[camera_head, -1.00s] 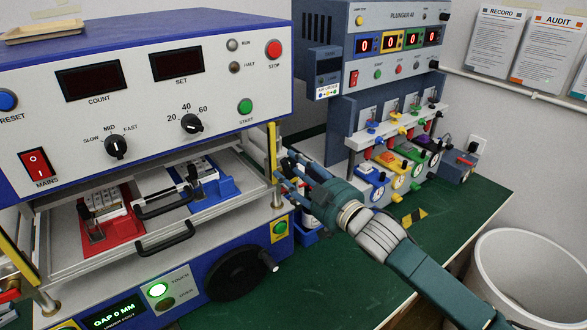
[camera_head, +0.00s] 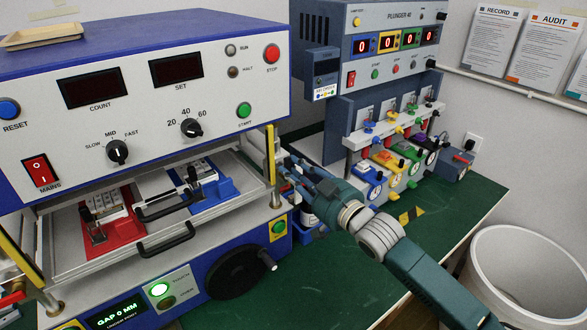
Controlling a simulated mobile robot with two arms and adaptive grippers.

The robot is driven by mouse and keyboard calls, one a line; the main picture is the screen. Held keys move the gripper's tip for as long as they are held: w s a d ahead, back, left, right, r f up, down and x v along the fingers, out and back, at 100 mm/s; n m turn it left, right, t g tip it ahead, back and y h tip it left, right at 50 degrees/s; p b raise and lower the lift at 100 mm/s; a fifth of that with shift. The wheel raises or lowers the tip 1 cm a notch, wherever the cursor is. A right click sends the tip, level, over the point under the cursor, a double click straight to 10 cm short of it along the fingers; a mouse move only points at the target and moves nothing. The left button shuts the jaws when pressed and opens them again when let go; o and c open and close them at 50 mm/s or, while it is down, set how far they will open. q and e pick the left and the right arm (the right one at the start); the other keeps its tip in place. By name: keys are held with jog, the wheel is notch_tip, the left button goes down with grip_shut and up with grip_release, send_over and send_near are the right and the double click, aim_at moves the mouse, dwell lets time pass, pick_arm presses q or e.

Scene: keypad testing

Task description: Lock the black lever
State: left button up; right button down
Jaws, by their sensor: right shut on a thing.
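My right gripper (camera_head: 292,172) reaches in from the lower right to the right side of the blue and white press (camera_head: 250,65), next to its yellow post (camera_head: 271,165). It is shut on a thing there. The fingertips and what they hold are largely hidden, so I cannot make out the black lever in the grip. Inside the press are a red fixture (camera_head: 112,243) and a blue fixture (camera_head: 221,194), each with clamp parts. Two black bar handles (camera_head: 166,240) show at the front of the tray. My left gripper is not in view.
A black handwheel (camera_head: 238,272) sits low on the press front. The grey-blue plunger tester (camera_head: 390,70) with several coloured fixtures stands behind my right arm. Green tabletop (camera_head: 330,275) is clear below the arm. A white bin (camera_head: 515,270) stands at the right.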

jog(key=c, duration=1.5)
grip_release()
jog(key=shift+s+d, duration=0.2)
jog(key=shift+s, duration=0.05)
jog(key=v, duration=1.1)
jog(key=shift+s+d, duration=0.1)
jog(key=shift+s, duration=0.05)
jog(key=shift+f, duration=0.1)
